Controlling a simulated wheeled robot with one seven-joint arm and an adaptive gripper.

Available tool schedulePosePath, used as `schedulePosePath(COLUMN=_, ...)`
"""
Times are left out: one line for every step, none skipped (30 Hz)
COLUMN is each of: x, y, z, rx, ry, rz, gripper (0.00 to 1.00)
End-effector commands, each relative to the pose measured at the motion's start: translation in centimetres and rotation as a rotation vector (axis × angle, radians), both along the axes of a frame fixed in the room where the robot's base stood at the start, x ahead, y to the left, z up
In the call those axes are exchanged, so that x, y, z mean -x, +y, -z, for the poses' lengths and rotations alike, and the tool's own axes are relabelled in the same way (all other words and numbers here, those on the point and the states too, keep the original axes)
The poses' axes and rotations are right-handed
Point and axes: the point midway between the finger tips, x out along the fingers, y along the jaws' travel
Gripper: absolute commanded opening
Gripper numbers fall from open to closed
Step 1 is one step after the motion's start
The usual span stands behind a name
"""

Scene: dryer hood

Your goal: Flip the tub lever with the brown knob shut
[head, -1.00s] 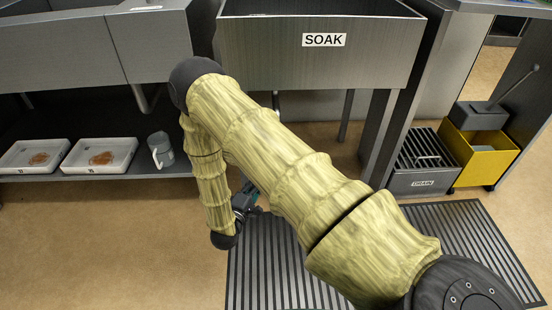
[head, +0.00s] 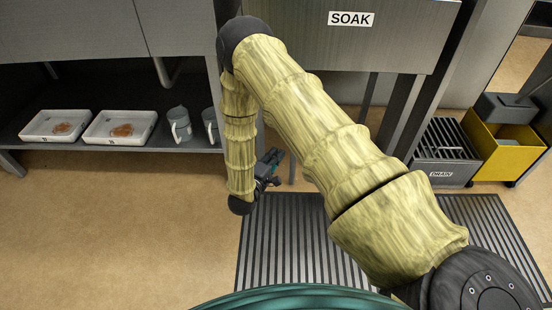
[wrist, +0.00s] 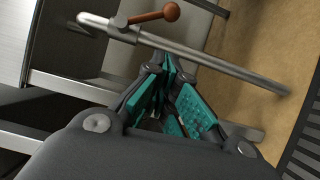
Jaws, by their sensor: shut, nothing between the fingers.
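The lever with the brown knob (wrist: 170,12) shows at the top of the wrist view. Its short brown arm joins a fitting on a grey metal pipe (wrist: 215,64). My gripper (wrist: 168,66) is shut and empty, with its teal-padded fingertips just below the pipe in that picture, close to the lever. I cannot tell whether the fingertips touch the pipe. In the head view my gripper (head: 274,160) is below the tub labelled SOAK (head: 385,50). The lever cannot be made out in the head view.
White trays (head: 120,127) and grey jugs (head: 179,125) stand on the low shelf at left. A grey DRAIN box (head: 443,155) and a yellow bucket (head: 508,150) stand at right.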

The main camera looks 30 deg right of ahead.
Motion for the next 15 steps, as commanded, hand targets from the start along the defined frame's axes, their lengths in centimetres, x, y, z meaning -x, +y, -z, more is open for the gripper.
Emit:
schedulePosePath(x=-0.4, y=-0.9, z=0.3, rx=-0.001, ry=-0.003, rz=0.004, gripper=0.0)
schedulePosePath(x=-0.7, y=-1.3, z=0.2, rx=-0.001, ry=-0.003, rz=0.004, gripper=0.0)
schedulePosePath(x=-1.1, y=-1.9, z=0.2, rx=0.001, ry=-0.003, rz=0.003, gripper=0.0)
schedulePosePath(x=-1.3, y=-2.3, z=0.2, rx=0.001, ry=-0.003, rz=0.003, gripper=0.0)
schedulePosePath(x=-1.6, y=-2.7, z=0.2, rx=0.001, ry=-0.003, rz=0.004, gripper=0.0)
schedulePosePath(x=-1.9, y=-3.3, z=0.2, rx=0.0, ry=-0.004, rz=0.004, gripper=0.0)
schedulePosePath(x=-2.2, y=-3.7, z=0.2, rx=0.0, ry=-0.004, rz=0.003, gripper=0.0)
schedulePosePath(x=-2.5, y=-4.2, z=0.2, rx=-0.001, ry=-0.003, rz=0.004, gripper=0.0)
schedulePosePath(x=-2.8, y=-4.7, z=0.2, rx=0.0, ry=-0.002, rz=0.004, gripper=0.0)
schedulePosePath(x=-3.0, y=-5.1, z=0.2, rx=0.0, ry=-0.002, rz=0.004, gripper=0.0)
schedulePosePath(x=-3.3, y=-5.5, z=0.2, rx=0.0, ry=-0.002, rz=0.003, gripper=0.0)
schedulePosePath(x=-3.5, y=-6.1, z=0.2, rx=0.0, ry=-0.002, rz=0.004, gripper=0.0)
schedulePosePath(x=-3.2, y=-6.5, z=0.2, rx=0.0, ry=-0.001, rz=0.004, gripper=0.0)
schedulePosePath(x=-3.1, y=-6.9, z=0.1, rx=0.0, ry=-0.001, rz=0.004, gripper=0.0)
schedulePosePath(x=-3.1, y=-7.3, z=0.1, rx=0.0, ry=-0.001, rz=0.003, gripper=0.0)
